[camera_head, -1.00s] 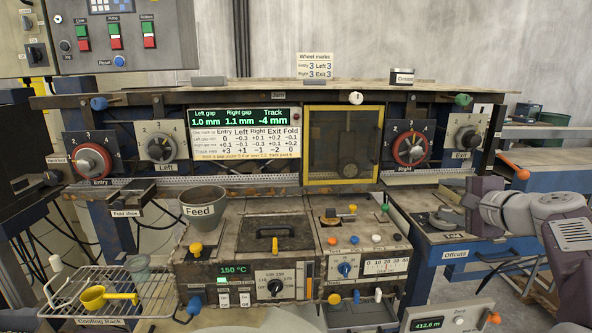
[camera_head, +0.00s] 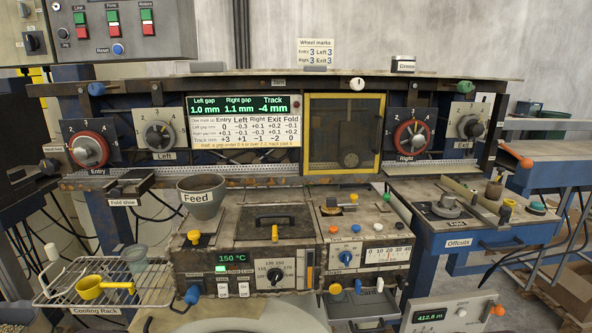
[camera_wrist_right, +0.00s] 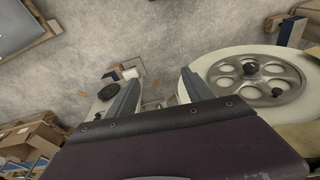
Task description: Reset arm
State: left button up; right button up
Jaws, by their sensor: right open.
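My right gripper (camera_wrist_right: 158,95) shows in the right wrist view with its two dark fingers spread apart and nothing between them. Behind the fingers lie a grey concrete floor and, to the right, a spoked metal wheel (camera_wrist_right: 256,75) on a pale disc. Neither of my grippers shows in the head view now. The laminating machine stands ahead with its Entry knob (camera_head: 89,150), Left knob (camera_head: 159,136), Right knob (camera_head: 411,138) and Exit knob (camera_head: 471,126). Its display (camera_head: 240,104) reads left gap 1.0 mm, right gap 1.1 mm, track -4 mm.
A wire cooling rack (camera_head: 150,285) holding a yellow ladle (camera_head: 92,287) is at the lower left. The Feed pot (camera_head: 202,199) sits on the heater box. The Offcuts table (camera_head: 480,241) is at the right. In the wrist view, cardboard boxes (camera_wrist_right: 32,140) lie at the lower left.

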pick_arm(q)
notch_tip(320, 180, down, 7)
jog(key=b, duration=0.5)
pick_arm(e)
notch_tip(320, 180, down, 7)
jog(key=s+g, duration=0.1)
jog(key=s, duration=0.1)
pick_arm(q)
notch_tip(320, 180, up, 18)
jog(key=p, duration=1.8)
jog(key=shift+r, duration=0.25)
pick_arm(e)
notch_tip(320, 180, up, 18)
jog(key=shift+w+a, duration=0.2)
jog(key=shift+a, duration=0.1)
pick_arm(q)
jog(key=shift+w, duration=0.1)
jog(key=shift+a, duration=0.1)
pick_arm(e)
jog(key=shift+a, duration=0.1)
